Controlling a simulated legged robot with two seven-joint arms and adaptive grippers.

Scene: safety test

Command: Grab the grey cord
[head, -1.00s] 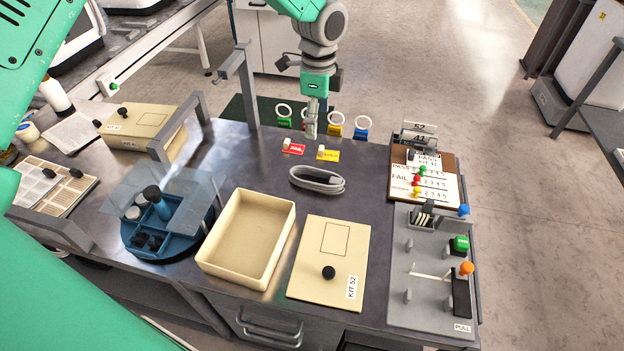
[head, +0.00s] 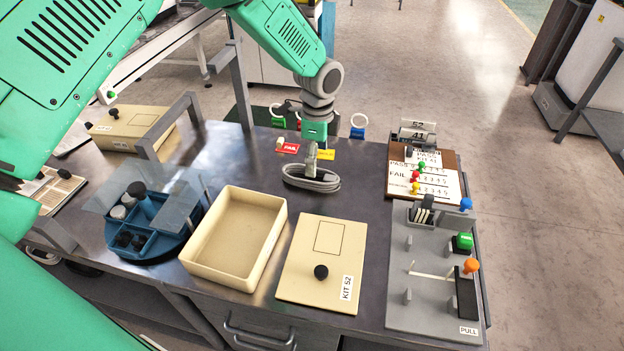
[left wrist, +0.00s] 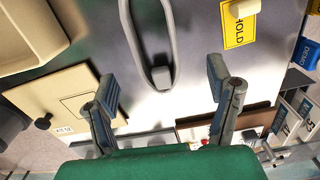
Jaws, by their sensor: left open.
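The grey cord (head: 311,181) lies coiled in a flat oval on the dark table, near its back middle. In the left wrist view the coil (left wrist: 174,45) hangs into the top of the picture, with a dark plug (left wrist: 161,77) at its near end. My left gripper (head: 310,174) points down over the cord in the head view and hides part of it. In the left wrist view its two fingers (left wrist: 164,88) are spread wide with nothing between them, and the plug shows beyond the gap. My right gripper is not in view.
A red FAIL tag (head: 289,148) and a yellow HOLD tag (head: 326,154) lie just behind the cord. An open beige tray (head: 197,258) and a KIT 52 lid (head: 300,285) lie in front. A clipboard (head: 447,168) is at right.

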